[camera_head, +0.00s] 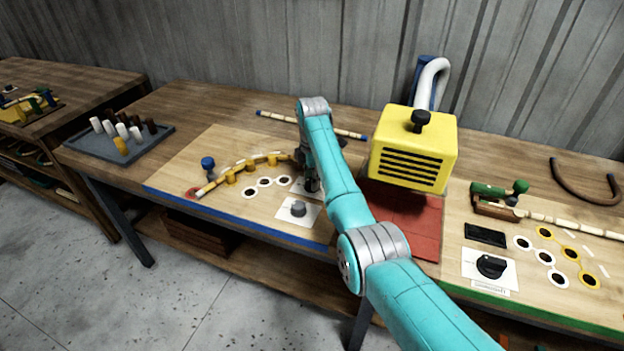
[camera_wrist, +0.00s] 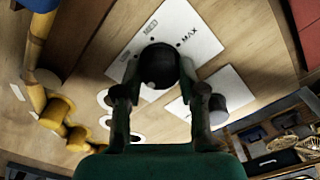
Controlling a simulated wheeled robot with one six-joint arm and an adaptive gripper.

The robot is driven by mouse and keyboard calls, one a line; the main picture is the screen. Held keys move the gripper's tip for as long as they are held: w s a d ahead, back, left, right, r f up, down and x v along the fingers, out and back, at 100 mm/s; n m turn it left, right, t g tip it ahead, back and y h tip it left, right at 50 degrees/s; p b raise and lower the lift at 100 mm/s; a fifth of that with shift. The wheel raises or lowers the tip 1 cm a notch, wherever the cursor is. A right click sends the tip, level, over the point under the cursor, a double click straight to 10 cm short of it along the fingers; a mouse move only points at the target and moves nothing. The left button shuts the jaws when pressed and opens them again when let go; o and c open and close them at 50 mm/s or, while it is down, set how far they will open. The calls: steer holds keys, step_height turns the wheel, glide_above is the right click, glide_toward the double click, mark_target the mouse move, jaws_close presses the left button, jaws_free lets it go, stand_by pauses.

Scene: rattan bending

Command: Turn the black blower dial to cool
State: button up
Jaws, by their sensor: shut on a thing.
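A round black dial (camera_wrist: 158,65) sits on a white plate (camera_wrist: 190,30) in the wrist view. My gripper (camera_wrist: 160,78) is shut on this dial, a dark finger on either side. In the head view my gripper (camera_head: 312,184) points down at the board beside the curved rattan (camera_head: 240,172) and hides most of the dial. The dial's pointer direction cannot be made out.
A grey knob (camera_head: 298,208) on its own white plate stands close in front of my gripper. A yellow blower box (camera_head: 413,150) stands to the right. Another black dial (camera_head: 491,266) is on the right board. A peg tray (camera_head: 120,138) is at far left.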

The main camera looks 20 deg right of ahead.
steer(key=o, duration=1.1)
steer(key=shift+o, duration=0.2)
steer(key=shift+r, duration=3.75)
steer(key=shift+w+a, duration=0.1)
